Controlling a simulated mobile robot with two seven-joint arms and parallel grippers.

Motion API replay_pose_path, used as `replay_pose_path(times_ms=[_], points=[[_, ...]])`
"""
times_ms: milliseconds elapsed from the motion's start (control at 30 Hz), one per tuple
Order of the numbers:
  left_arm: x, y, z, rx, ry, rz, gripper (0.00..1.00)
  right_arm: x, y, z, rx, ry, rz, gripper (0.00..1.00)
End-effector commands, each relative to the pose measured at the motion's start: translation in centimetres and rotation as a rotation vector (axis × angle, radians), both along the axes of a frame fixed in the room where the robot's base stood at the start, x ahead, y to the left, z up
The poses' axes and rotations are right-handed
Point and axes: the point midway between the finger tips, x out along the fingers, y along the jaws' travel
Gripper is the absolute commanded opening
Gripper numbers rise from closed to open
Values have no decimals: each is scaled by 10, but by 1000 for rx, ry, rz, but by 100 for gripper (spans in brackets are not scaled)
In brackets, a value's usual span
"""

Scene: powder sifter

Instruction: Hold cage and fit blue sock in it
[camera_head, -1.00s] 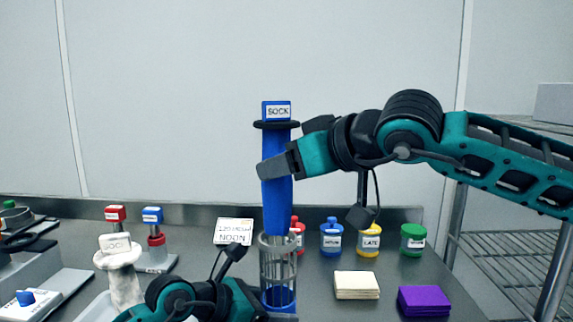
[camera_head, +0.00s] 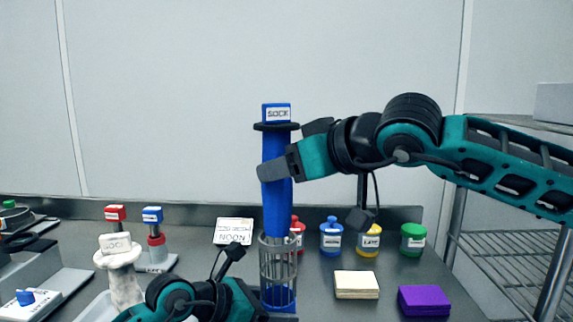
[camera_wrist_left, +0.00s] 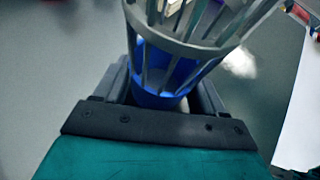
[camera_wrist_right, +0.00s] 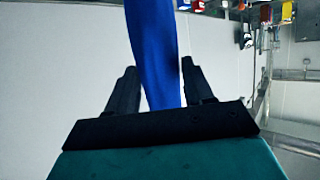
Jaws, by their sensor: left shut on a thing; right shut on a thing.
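The blue sock (camera_head: 276,208), with a black collar and a "SOCK" label on top, stands upright. My right gripper (camera_head: 274,170) is shut on its upper half; the sock also runs between the fingers in the right wrist view (camera_wrist_right: 153,50). The grey barred cage (camera_head: 264,262) with a blue base stands upright directly below. The sock's lower end is at the cage's top ring; how far it is inside is hard to tell. My left gripper (camera_wrist_left: 162,92) is shut on the cage near its blue base (camera_wrist_left: 158,98). Its fingers are largely hidden in the head view.
A white sock (camera_head: 121,275) stands at left near a pale tray. Red, blue, yellow (camera_head: 368,241) and green jars stand behind the cage. Cream (camera_head: 356,285) and purple (camera_head: 424,301) stacks lie to the right. A wire shelf (camera_head: 510,258) is at far right.

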Motion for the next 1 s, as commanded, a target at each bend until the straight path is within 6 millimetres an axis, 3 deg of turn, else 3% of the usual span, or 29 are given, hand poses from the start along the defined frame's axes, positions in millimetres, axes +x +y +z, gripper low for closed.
replay_pose_path(times_ms=[1000], points=[[0, 0, 0, 0, 0, 0, 53, 0, 0, -26, 1, 1, 1, 14]])
